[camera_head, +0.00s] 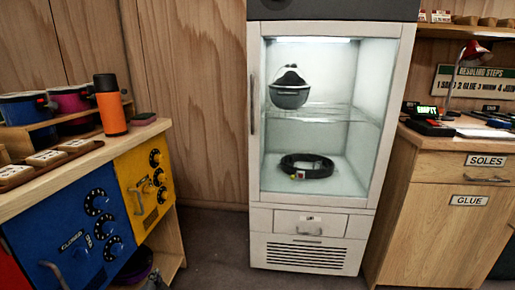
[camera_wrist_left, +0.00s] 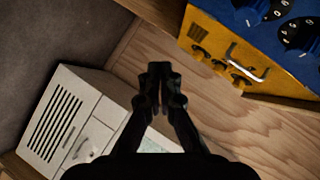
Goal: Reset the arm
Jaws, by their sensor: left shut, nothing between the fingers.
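My left gripper (camera_wrist_left: 160,72) shows in the left wrist view as dark fingers closed together, with nothing between them. It is in front of the wood-panelled wall, apart from the white cabinet and the yellow and blue panels. I cannot clearly make out either gripper in the head view. My right gripper is not in view.
A glass-fronted cabinet (camera_head: 383,175) holds a dark helmet (camera_head: 289,90) and a black coil (camera_head: 306,167). At left, a bench (camera_head: 95,160) carries an orange flask (camera_head: 110,105) above yellow (camera_head: 150,222) and blue panels (camera_head: 42,225). A drawer unit (camera_head: 440,225) stands right.

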